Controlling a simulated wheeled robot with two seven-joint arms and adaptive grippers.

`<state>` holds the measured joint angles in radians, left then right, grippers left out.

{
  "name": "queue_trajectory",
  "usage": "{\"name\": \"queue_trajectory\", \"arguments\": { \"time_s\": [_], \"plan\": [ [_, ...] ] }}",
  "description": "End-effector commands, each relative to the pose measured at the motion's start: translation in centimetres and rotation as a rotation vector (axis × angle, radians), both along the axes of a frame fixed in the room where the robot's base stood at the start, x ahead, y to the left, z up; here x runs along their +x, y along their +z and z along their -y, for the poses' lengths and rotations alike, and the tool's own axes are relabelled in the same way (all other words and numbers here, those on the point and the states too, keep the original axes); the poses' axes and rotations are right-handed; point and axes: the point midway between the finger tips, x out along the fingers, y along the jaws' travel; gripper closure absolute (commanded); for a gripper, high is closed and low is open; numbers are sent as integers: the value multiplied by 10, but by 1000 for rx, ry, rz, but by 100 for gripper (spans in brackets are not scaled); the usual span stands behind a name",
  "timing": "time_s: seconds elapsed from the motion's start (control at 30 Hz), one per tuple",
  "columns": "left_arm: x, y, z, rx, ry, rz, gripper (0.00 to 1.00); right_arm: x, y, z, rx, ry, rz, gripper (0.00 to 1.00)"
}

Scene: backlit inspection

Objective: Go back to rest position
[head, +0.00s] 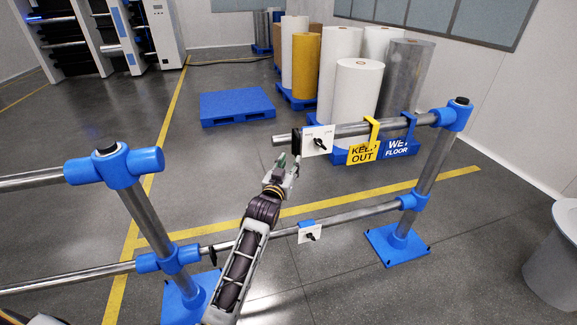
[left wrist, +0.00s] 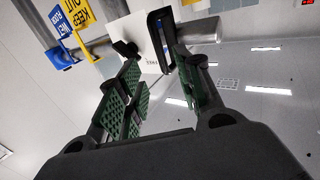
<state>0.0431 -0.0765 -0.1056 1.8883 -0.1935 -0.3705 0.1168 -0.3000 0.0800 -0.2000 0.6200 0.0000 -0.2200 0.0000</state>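My left gripper (head: 289,168) is raised in the middle of the head view, just below and left of a white plate (head: 312,147) with a black knob (head: 320,143) on the upper rail. In the left wrist view my left gripper (left wrist: 158,68) has its green-padded fingers apart, with no object held between them. A black bracket (left wrist: 160,38) and the white plate (left wrist: 128,32) show just beyond the fingertips. I cannot tell whether the fingers touch either. My right gripper is not in view.
Yellow KEEP OUT (head: 362,152) and blue WET FLOOR (head: 397,149) signs hang on the upper rail (head: 345,130). A lower rail (head: 350,217) carries a second knob plate (head: 310,234). Behind are a blue pallet (head: 237,106) and several large rolls (head: 357,95).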

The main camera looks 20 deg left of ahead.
Motion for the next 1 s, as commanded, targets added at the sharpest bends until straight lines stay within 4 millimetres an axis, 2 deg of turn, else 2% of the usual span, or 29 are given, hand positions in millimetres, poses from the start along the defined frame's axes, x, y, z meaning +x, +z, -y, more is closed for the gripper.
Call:
{"name": "queue_trajectory", "arguments": {
  "time_s": [0.2, 0.73, 0.87, 1.0],
  "plan": [
    [-6, 0, 0, 0, 0, 0, 65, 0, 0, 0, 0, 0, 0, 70],
    [-6, 5, 1, 27, -5, 24, 65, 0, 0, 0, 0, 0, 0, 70],
    [-1, -20, 5, 30, -17, -6, 65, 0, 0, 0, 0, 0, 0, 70],
    [4, -65, 12, 35, -32, -68, 65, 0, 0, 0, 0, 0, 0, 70]
  ]
}}
